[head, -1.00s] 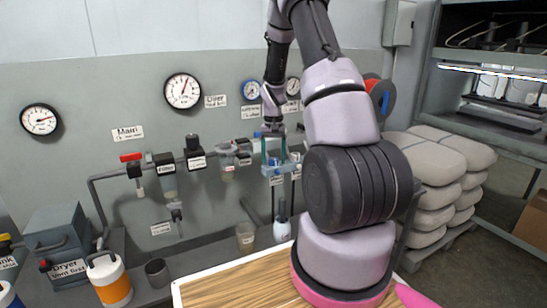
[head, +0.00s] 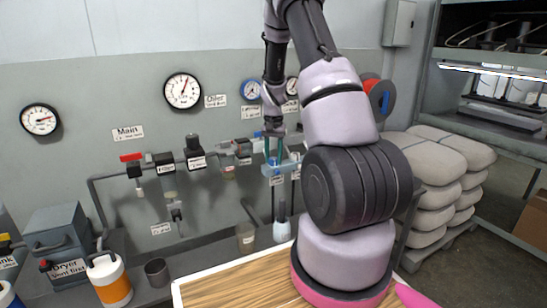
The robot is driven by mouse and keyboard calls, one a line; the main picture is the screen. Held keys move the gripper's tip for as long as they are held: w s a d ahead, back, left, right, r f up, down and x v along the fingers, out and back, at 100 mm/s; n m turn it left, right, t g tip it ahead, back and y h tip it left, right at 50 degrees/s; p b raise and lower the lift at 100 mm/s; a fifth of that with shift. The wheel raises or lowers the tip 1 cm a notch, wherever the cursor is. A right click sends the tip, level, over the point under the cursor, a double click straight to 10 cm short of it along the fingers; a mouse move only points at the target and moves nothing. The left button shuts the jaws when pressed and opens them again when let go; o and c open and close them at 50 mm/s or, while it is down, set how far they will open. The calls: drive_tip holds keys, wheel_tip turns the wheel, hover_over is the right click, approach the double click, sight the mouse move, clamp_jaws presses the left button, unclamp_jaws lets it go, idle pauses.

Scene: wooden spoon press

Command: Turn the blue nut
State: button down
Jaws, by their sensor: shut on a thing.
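My gripper (head: 274,150) hangs down at the wall piping, in the middle of the head view. Its two greenish fingers are shut on the blue nut (head: 274,161), which shows only as a small blue patch between the fingertips. The nut sits at a pale blue-grey block (head: 284,168) on the pipe line. The fingers hide much of the nut, and its angle is too small to read.
A filter and regulator row (head: 195,153) and a red-handled main valve (head: 131,158) lie left of my gripper. Gauges (head: 183,91) hang above. Sacks (head: 430,185) are stacked at right.

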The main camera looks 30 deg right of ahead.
drive_tip(key=m, duration=0.5)
drive_tip(key=shift+m, duration=2.6)
drive_tip(key=shift+c, duration=2.2)
unclamp_jaws()
